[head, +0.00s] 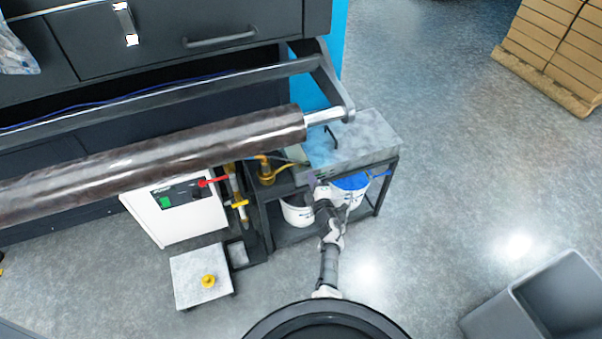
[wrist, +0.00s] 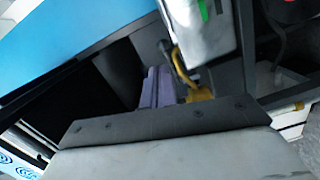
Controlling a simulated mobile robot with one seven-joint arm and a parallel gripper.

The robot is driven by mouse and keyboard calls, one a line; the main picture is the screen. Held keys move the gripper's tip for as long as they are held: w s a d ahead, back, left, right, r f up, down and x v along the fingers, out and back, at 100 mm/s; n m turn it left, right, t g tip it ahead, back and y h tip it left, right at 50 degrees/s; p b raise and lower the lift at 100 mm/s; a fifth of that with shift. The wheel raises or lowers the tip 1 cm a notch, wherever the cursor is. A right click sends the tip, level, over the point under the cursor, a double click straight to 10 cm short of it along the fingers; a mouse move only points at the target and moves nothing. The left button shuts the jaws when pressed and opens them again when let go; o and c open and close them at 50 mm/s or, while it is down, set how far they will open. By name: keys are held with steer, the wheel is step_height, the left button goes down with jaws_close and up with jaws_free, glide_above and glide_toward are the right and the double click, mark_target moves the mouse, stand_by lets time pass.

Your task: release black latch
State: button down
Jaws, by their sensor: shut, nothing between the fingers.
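I cannot make out a part that is clearly the black latch. A dark bracket arm (head: 331,85) reaches down to the silver shaft end of the brown roll (head: 150,160) in the head view. My gripper (head: 311,179) is at the front edge of the grey-topped stand, below and apart from the roll's shaft end. Its purple fingers (wrist: 155,87) are together and empty in the wrist view. My own wrist hides the lower part of that view.
The grey-topped stand (head: 375,136) holds white buckets (head: 298,211) on its lower shelf. Yellow pipe fittings (head: 265,170) and a white control box (head: 165,222) stand left of it. A grey bin (head: 500,318) is at lower right. The floor between is open.

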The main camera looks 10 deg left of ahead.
steer(key=d, duration=0.2)
steer(key=s+d, duration=0.1)
steer(key=shift+d+r, duration=0.15)
steer(key=shift+d, duration=0.25)
